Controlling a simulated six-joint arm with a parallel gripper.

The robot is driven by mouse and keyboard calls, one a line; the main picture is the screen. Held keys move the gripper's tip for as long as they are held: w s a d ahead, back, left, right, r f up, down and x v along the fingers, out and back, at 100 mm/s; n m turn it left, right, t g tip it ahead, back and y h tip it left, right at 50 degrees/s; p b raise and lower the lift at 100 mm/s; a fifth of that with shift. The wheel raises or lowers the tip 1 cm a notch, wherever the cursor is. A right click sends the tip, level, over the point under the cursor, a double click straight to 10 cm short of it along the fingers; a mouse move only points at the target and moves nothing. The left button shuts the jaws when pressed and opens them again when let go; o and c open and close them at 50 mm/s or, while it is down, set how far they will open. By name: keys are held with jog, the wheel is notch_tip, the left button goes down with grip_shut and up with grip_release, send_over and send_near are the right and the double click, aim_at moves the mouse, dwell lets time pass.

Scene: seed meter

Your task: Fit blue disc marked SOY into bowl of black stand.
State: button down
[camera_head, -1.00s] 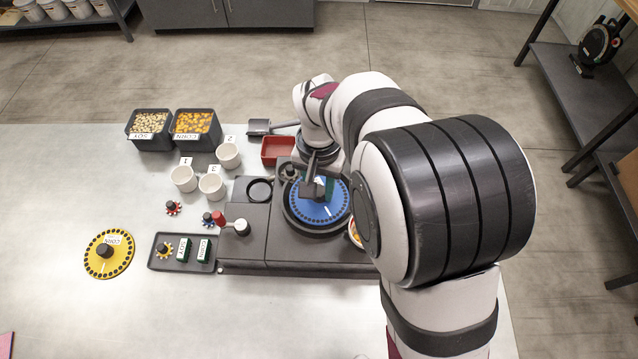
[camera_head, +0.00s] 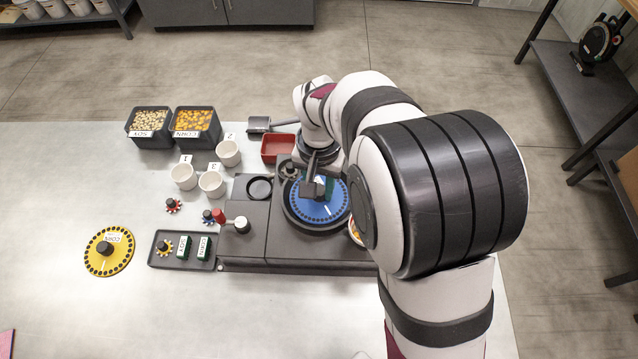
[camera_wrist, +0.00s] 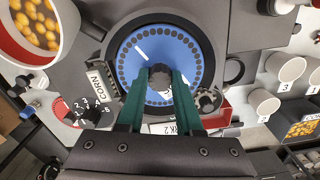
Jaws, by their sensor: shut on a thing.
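The blue disc (camera_head: 333,210) has a ring of dark holes and a white mark; I cannot read SOY on it. It lies inside the round bowl of the black stand (camera_head: 270,252), with the dark bowl rim around it. In the wrist view, the blue disc (camera_wrist: 196,62) sits within the black ring. My gripper (camera_wrist: 160,78) has green fingers shut on the disc's dark central knob. In the head view, my gripper (camera_head: 318,190) is over the disc and hides part of it. I cannot tell whether the disc rests fully on the bowl floor.
A yellow CORN disc (camera_head: 119,258) lies on the table at left. A tray (camera_head: 160,263) with small parts, white cups (camera_head: 212,184), seed bins (camera_head: 149,147) and a red tray (camera_head: 277,149) stand left of or behind the stand. The front left table is clear.

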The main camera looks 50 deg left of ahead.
jog(key=shift+f, duration=0.2)
jog(key=shift+c, duration=1.2)
grip_release()
jog(key=shift+r, duration=2.95)
